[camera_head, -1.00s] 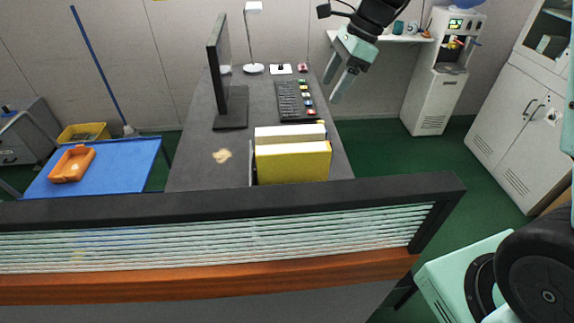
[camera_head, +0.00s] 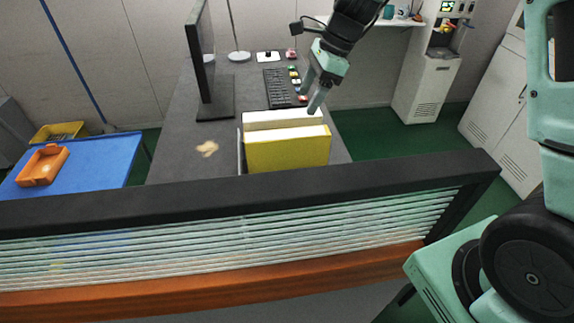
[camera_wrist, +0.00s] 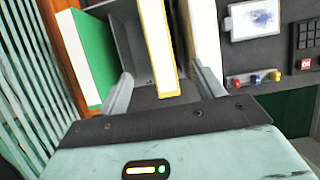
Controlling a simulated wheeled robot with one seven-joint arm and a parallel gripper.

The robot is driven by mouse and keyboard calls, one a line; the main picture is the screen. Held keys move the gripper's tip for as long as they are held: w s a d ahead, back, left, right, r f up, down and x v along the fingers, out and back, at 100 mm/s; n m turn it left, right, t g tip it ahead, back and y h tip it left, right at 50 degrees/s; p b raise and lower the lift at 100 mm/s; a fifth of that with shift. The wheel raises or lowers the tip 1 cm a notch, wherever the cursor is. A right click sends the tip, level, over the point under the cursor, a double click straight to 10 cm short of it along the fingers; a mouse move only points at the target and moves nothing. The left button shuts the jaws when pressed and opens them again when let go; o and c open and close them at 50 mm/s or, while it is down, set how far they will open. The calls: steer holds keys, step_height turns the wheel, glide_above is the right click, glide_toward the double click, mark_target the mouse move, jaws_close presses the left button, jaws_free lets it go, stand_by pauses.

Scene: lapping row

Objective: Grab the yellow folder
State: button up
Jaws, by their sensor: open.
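The yellow folder (camera_head: 288,150) stands upright on the grey desk just behind the dark-topped partition. In the wrist view the yellow folder (camera_wrist: 160,45) appears as a pale page block with yellow edges, in the gap between the two fingers. My gripper (camera_head: 311,97) is open and empty, above the right end of the folders. Its two fingers also show in the wrist view (camera_wrist: 163,88); I cannot tell how far they are from the folder.
A white folder (camera_head: 280,118) stands behind the yellow one. A green folder (camera_wrist: 88,55) stands on its other side in the wrist view. A monitor (camera_head: 205,60) and keyboard (camera_head: 284,88) are on the desk. The partition (camera_head: 250,200) crosses the front.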

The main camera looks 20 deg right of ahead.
mark_target(290, 134)
steer(key=x, duration=0.8)
steer(key=shift+f, duration=0.1)
steer(key=p+x, duration=0.1)
steer(key=x, duration=0.3)
steer(key=shift+a+f, duration=0.25)
steer(key=shift+f, duration=0.3)
steer(key=shift+f, duration=0.2)
jaws_close()
